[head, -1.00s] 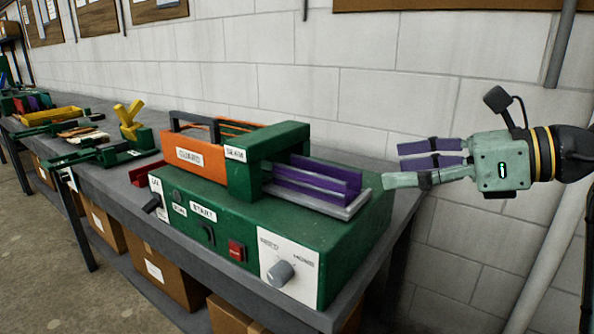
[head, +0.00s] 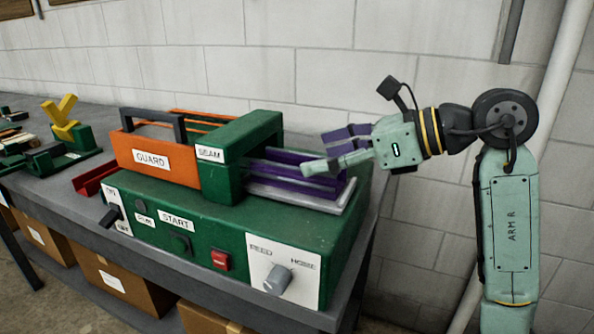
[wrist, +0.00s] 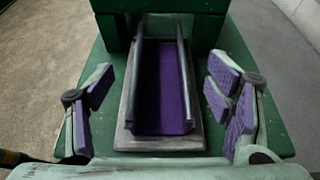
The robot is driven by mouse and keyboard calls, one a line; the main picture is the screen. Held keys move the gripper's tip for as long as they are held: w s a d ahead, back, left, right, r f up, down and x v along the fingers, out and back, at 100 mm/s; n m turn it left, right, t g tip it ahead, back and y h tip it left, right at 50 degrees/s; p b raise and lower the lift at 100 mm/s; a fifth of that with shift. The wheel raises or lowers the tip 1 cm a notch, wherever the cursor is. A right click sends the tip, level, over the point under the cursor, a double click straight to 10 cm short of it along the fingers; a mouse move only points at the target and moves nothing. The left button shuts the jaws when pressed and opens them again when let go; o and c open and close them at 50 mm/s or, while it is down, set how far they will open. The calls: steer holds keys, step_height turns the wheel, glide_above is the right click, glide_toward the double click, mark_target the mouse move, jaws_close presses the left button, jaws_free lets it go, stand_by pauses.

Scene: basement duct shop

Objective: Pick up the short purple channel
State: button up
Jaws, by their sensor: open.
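The short purple channel (head: 270,172) lies in a grey tray (head: 328,206) at the right end of the green seam machine (head: 215,225). In the wrist view the channel (wrist: 165,90) runs away from me, its far end passing under the green seam housing (wrist: 160,25). My gripper (head: 325,150) is at the channel's right end and hides part of it in the head view. In the wrist view my open purple-padded fingers (wrist: 160,112) stand apart on either side of the channel, with clear gaps. Nothing is between them but the channel and tray below.
An orange guard (head: 155,155) with a black handle stands left of the seam housing (head: 238,150). The front panel has a red button (head: 221,259) and a grey knob (head: 277,281). A red channel (head: 92,180) lies at left. A block wall is behind.

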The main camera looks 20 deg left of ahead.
mark_target(298, 161)
steer(key=shift+p+x, duration=0.95)
steer(key=shift+x, duration=1.8)
steer(key=shift+f, duration=0.1)
steer(key=shift+d, duration=0.1)
steer(key=shift+c, duration=0.5)
steer(key=c, duration=1.2)
